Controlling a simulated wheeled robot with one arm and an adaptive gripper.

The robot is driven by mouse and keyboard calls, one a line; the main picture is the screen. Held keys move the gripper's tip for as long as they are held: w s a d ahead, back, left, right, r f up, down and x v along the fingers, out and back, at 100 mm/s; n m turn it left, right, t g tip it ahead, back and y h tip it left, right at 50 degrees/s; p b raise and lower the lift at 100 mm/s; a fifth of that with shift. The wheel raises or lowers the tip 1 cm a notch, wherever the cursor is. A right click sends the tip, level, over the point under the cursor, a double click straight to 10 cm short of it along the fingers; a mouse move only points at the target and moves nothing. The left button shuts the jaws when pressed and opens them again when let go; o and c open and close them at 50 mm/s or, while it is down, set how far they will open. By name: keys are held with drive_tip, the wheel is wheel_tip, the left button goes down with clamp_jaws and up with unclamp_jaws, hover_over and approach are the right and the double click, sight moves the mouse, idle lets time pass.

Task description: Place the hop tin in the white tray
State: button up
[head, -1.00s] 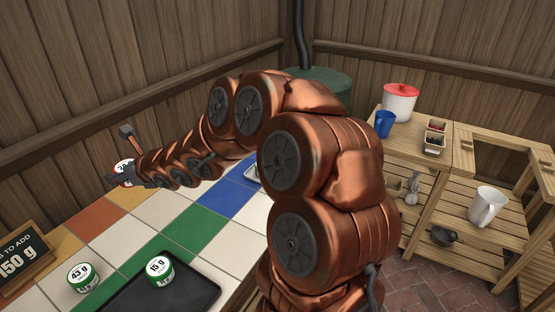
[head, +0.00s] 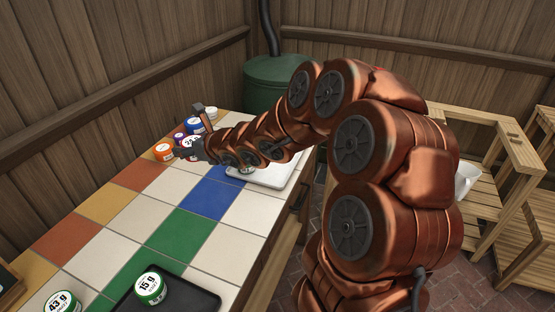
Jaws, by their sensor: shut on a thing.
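My gripper (head: 190,150) is shut on a tin with a white label (head: 190,142), out over the far left part of the tiled table. The label is partly covered by the fingers, and I cannot read it fully. The white tray (head: 283,182) lies at the table's right edge, to the right of my gripper and partly behind my arm. A tin with a green side (head: 247,170) shows at the tray's left part, mostly hidden by my forearm. My gripper is apart from the tray.
Several tins stand at the table's far end close to my gripper: an orange one (head: 163,150), a purple one (head: 179,137) and a blue one (head: 195,125). A black tray (head: 195,300) near the front holds a green 15 g tin (head: 150,288). The middle tiles are clear.

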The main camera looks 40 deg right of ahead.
drive_tip(key=s+d+f+b, duration=0.2)
drive_tip(key=s+d+f, duration=0.2)
drive_tip(key=s+d, duration=0.1)
drive_tip(key=s+d+f+b, duration=0.3)
drive_tip(key=s+d+f, duration=0.1)
drive_tip(key=s+d, duration=0.1)
drive_tip(key=s+d+f+b, duration=0.2)
drive_tip(key=s+d+f, duration=0.2)
drive_tip(key=s+d, duration=0.2)
drive_tip(key=shift+s, duration=0.65)
drive_tip(key=shift+w+d+r+p, duration=0.2)
drive_tip(key=shift+w+r+p, duration=0.15)
drive_tip(key=shift+p, duration=0.9)
drive_tip(key=p, duration=0.2)
drive_tip(key=w+p, duration=0.1)
drive_tip(key=p, duration=0.1)
drive_tip(key=shift+w+d+f, duration=0.25)
drive_tip(key=shift+d+f, duration=0.05)
drive_tip(key=shift+d, duration=0.05)
drive_tip(key=p, duration=0.2)
hover_over(267, 173)
drive_tip(key=shift+s+f, duration=0.2)
drive_tip(key=shift+f, duration=2.4)
drive_tip(key=shift+f, duration=0.15)
drive_tip(key=o, duration=1.1)
